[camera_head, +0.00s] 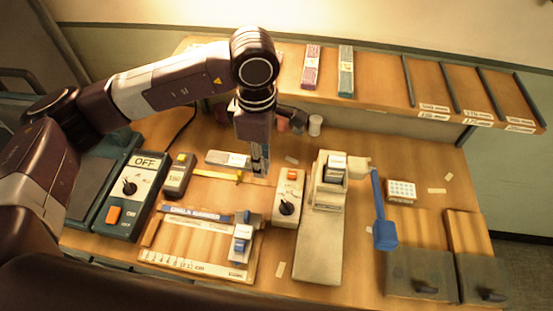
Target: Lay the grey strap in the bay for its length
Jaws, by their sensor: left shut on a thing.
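A grey bundle with a white label, which looks like the grey strap (217,156), is at the back left of the bench. My left gripper (260,173) points straight down at its right end and is shut; the fingers hide the exact grip, and I cannot tell whether the strap is clear of the bench. At the right of the raised shelf, dark dividers form several bays (462,90), with small white labels on the front edge, too small to read. My right gripper is not in view.
Pink (311,66) and teal (346,72) bundles lie on the shelf. A ruled board (190,262) with a blue-and-white slider, an OFF switch box (125,195), a dial box (288,198), a pale machine with a blue lever (384,225) and lidded bins (420,272) crowd the bench.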

